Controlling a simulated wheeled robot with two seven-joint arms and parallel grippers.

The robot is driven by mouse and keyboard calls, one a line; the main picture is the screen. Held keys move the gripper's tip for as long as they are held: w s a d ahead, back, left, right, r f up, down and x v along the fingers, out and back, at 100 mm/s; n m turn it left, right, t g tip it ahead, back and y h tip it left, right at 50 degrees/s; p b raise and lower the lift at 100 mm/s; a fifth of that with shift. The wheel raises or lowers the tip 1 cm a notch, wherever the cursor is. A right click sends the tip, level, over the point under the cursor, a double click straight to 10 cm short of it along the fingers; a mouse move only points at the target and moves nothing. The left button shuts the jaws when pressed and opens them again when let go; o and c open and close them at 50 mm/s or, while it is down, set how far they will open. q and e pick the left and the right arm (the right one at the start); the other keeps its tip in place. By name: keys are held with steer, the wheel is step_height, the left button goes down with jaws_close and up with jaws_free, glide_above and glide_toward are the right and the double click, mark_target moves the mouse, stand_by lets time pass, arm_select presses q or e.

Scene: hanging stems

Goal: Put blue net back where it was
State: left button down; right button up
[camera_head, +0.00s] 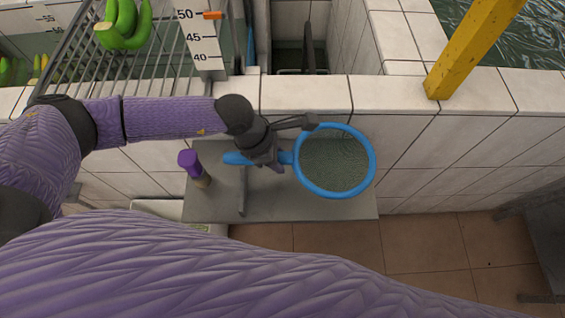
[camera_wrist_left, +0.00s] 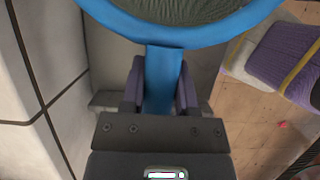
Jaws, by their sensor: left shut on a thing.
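The blue net has a round blue rim (camera_head: 374,165) with grey-green mesh and a short blue handle (camera_head: 236,158). My left gripper (camera_head: 270,158) is shut on the handle close to the ring, over the grey shelf (camera_head: 300,208) against the tiled wall. In the left wrist view the blue handle (camera_wrist_left: 163,68) runs between my two fingers (camera_wrist_left: 160,88), with the ring at the top edge. I cannot tell whether the net touches the shelf. My right gripper is not in view.
A bottle with a purple cap (camera_head: 189,160) stands on the left of the shelf. Behind the wall are a metal rack with green bananas (camera_head: 125,28), a depth gauge (camera_head: 197,35) and water. A yellow post (camera_head: 470,48) rises at the right. Brown floor tiles lie below.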

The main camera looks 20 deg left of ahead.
arm_select(q)
step_height(320, 180, down, 3)
steer(key=shift+f+b, duration=0.2)
steer(key=shift+b, duration=0.35)
steer(key=shift+f, duration=0.15)
steer(key=shift+c, duration=1.8)
jaws_free()
steer(key=shift+r, duration=0.2)
steer(key=p+v, duration=0.3)
steer(key=v, duration=0.8)
steer(key=shift+s+a+r, duration=0.1)
steer(key=shift+a+r, duration=0.05)
steer(key=shift+r, duration=0.25)
